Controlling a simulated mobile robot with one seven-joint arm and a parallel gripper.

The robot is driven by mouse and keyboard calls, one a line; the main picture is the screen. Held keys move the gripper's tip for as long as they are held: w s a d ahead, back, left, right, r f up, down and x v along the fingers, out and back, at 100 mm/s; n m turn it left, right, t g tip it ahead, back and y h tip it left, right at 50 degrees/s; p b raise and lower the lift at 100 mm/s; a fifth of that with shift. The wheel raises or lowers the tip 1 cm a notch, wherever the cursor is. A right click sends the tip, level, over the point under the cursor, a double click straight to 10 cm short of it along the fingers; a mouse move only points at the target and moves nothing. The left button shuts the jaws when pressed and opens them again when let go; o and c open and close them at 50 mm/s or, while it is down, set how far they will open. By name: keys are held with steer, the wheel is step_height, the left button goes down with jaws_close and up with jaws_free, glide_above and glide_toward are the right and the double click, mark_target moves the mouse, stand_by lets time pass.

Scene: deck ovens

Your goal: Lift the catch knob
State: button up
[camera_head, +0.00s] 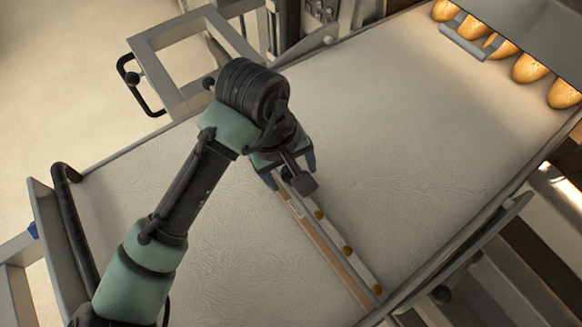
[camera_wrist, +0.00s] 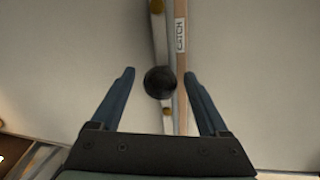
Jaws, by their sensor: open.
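The catch knob (camera_wrist: 159,82) is a round black knob on a narrow metal bar (camera_wrist: 158,42) in the wrist view. A wooden strip (camera_wrist: 181,75) with a small printed label (camera_wrist: 180,36) runs beside it. My gripper (camera_wrist: 160,73) is open, with one blue finger on each side of the knob and a visible gap to both. It is empty; its height above the knob is hard to judge.
The bar, with several brass studs, lies across a wide pale cloth surface (camera_head: 420,130). Several loaves (camera_head: 530,67) lie at the upper right. A black curved handle (camera_head: 72,225) stands at the left end, and a metal frame (camera_head: 160,75) is behind. The cloth is otherwise clear.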

jaws_close()
stand_by(0.4)
stand_by(1.0)
